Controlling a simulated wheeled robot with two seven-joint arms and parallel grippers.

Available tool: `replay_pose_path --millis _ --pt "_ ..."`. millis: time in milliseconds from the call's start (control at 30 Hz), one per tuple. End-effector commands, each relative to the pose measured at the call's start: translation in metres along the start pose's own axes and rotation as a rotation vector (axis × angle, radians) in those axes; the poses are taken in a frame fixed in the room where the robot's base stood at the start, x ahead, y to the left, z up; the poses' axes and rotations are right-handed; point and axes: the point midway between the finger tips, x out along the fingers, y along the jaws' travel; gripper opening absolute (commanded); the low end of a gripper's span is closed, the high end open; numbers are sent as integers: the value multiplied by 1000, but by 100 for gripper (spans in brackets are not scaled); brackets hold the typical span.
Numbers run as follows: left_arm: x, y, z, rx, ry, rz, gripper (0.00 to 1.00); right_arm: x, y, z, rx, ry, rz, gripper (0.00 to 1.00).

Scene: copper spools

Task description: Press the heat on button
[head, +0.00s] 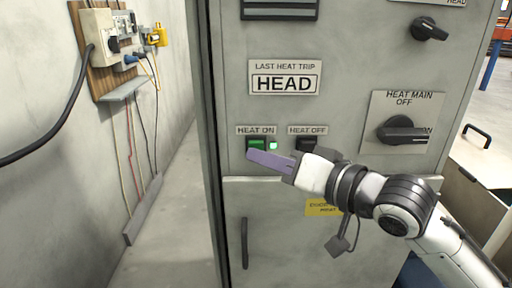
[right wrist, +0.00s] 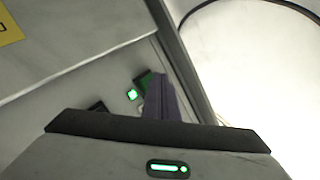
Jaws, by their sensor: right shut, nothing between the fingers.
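The green heat on button (head: 256,143) sits under its HEAT ON label on the grey cabinet. A lit green lamp (head: 273,146) is just right of it. My right gripper (head: 252,156) is shut and empty, its purple-grey fingertips at the lower edge of the button. In the right wrist view the fingers (right wrist: 158,95) cover part of the green button (right wrist: 143,80), and the lamp (right wrist: 132,95) glows beside them. I cannot tell whether the fingertips touch the button or whether it is pushed in. My left gripper is not in view.
The dark heat off button (head: 306,144) is right of the lamp, close above my gripper. A heat main rotary switch (head: 402,133) is farther right. A cabinet door handle (head: 244,243) stands out below. A wall panel with cables (head: 113,45) is at left.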

Motion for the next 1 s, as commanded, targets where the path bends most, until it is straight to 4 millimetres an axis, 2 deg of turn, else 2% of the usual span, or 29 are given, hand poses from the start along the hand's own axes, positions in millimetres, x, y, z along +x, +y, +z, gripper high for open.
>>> replay_pose_path --millis 533,1000 --pt "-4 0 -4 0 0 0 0 -9 -6 6 1 -1 1 0" --pt "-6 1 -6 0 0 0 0 -39 -28 29 0 -1 1 0"
